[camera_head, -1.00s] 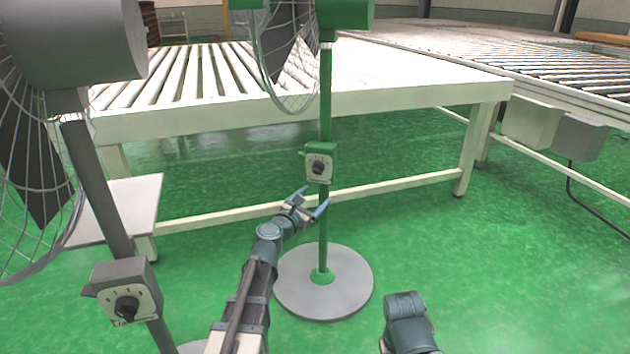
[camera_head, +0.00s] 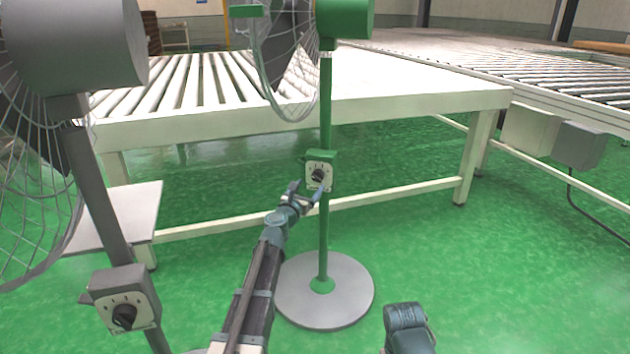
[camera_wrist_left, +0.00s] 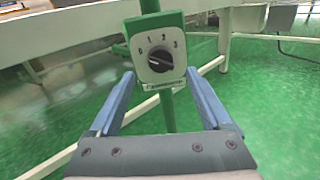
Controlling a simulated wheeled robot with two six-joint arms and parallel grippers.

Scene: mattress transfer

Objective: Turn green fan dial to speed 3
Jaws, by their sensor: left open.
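The green fan (camera_head: 326,110) stands in the middle of the head view on a round grey base (camera_head: 325,291). Its control box (camera_head: 320,172) has a white plate with a black dial (camera_head: 317,175). In the left wrist view the dial (camera_wrist_left: 160,61) sits at the centre of the plate, with marks 0, 1, 2 and 3 around its top. My left gripper (camera_head: 305,194) is open just below and in front of the dial. In the wrist view its blue fingers lie either side of the pole, below the box, apart from the dial. The right gripper's jaws are not visible.
A grey fan with its own dial box (camera_head: 125,300) stands at the left. A white roller conveyor table (camera_head: 400,103) is behind the green fan, with a lower crossbar (camera_head: 400,192). The green floor at the right is clear.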

